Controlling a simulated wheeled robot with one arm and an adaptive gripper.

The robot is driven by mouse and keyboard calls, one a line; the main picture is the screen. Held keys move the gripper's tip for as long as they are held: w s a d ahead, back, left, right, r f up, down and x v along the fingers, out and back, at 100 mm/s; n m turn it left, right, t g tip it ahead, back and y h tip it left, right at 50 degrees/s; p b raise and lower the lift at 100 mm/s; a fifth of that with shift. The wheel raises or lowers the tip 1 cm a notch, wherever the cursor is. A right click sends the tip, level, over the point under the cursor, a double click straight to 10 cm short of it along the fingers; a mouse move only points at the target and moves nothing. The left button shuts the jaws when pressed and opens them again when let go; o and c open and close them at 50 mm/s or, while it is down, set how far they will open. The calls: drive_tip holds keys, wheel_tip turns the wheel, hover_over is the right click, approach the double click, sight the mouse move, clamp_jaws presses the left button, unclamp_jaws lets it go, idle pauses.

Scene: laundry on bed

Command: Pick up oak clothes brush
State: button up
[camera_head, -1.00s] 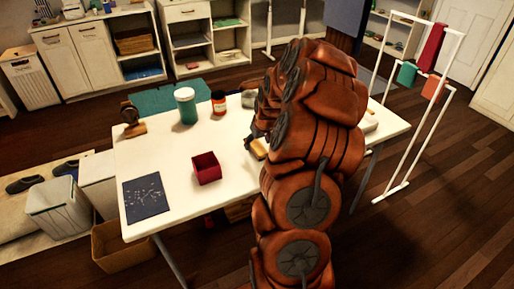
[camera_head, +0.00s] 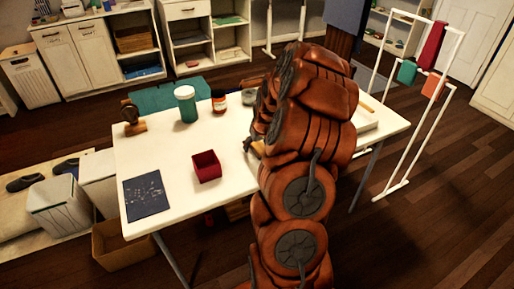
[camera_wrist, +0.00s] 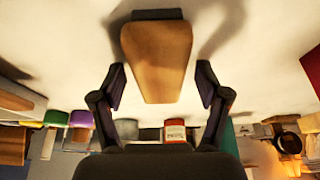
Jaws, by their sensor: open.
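The oak clothes brush (camera_wrist: 157,62) shows in the wrist view as a tan wooden body with a dark end at the top. It lies on the white table (camera_wrist: 60,40). My gripper (camera_wrist: 161,78) is open, with one finger on each side of the wood and a visible gap on both sides. No contact shows. In the head view only a small tan edge of the brush (camera_head: 257,149) shows beside my arm, which hides the rest of it and most of my gripper.
On the table are a red open box (camera_head: 206,167), a dark speckled sheet (camera_head: 147,194), a teal jar (camera_head: 186,105), a red-labelled jar (camera_head: 219,102) and a brown wooden item (camera_head: 131,118). A white drying rack (camera_head: 425,110) stands right of the table.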

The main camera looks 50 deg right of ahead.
drive_tip(key=shift+f, duration=0.15)
idle(0.3)
drive_tip(key=c, duration=1.4)
drive_tip(key=shift+r+p, duration=0.3)
drive_tip(key=shift+r, duration=0.05)
drive_tip(key=shift+r+b, duration=0.55)
drive_tip(key=shift+r, duration=0.9)
drive_tip(key=shift+s+r, duration=0.1)
drive_tip(key=shift+r, duration=0.2)
drive_tip(key=s+a+b, duration=0.1)
drive_tip(key=s+a, duration=0.2)
drive_tip(key=s, duration=0.1)
drive_tip(key=s+a+r, duration=0.1)
drive_tip(key=s+a, duration=0.2)
drive_tip(key=s, duration=0.1)
drive_tip(key=s+a+b, duration=0.1)
drive_tip(key=s+a, duration=0.2)
drive_tip(key=s, duration=0.2)
drive_tip(key=shift+r+b, duration=0.2)
drive_tip(key=shift+b, duration=0.15)
